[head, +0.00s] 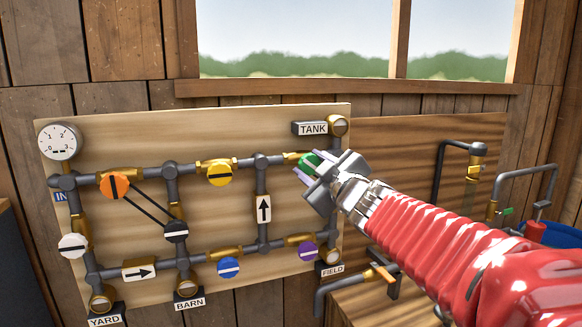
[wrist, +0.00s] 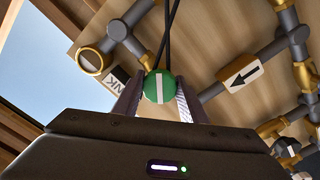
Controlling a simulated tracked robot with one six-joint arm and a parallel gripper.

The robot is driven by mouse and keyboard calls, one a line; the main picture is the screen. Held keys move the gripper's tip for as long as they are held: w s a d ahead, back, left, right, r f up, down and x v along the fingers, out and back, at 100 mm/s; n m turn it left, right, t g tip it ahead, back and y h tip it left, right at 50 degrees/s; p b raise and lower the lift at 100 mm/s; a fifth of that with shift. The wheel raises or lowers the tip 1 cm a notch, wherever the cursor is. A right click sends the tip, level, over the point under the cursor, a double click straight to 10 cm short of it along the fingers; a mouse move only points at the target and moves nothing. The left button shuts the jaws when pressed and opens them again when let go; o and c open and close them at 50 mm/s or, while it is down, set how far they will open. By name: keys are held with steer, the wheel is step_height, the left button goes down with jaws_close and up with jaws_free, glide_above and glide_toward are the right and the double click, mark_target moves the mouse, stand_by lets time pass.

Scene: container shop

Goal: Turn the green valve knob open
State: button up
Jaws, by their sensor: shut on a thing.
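The green knob (head: 309,161) sits on the upper pipe of the board, left of the TANK label's outlet. My gripper (head: 318,180) is at it and partly covers it in the head view. In the wrist view the green knob (wrist: 155,92) has a white line that runs nearly upright in the picture. The fingers of my gripper (wrist: 158,102) stand on either side of the knob, shut on it. The valve body behind the knob is mostly hidden.
Other knobs on the board are orange (head: 114,185), yellow (head: 219,174), white (head: 72,245), black (head: 176,232), blue (head: 228,267) and purple (head: 303,250). A gauge (head: 59,141) is at upper left. A bench with pipes and a blue barrel (head: 549,234) stands right.

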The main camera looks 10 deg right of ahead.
steer(key=n, duration=0.4)
steer(key=shift+n, duration=0.3)
steer(key=shift+f+n, duration=0.1)
steer(key=shift+n, duration=1.4)
steer(key=o, duration=1.1)
steer(key=shift+c, duration=0.2)
steer(key=shift+s, duration=0.15)
steer(key=shift+s+d, duration=0.15)
steer(key=shift+s, duration=0.3)
steer(key=s+d, duration=0.2)
steer(key=s, duration=1)
steer(key=shift+s+d, duration=0.2)
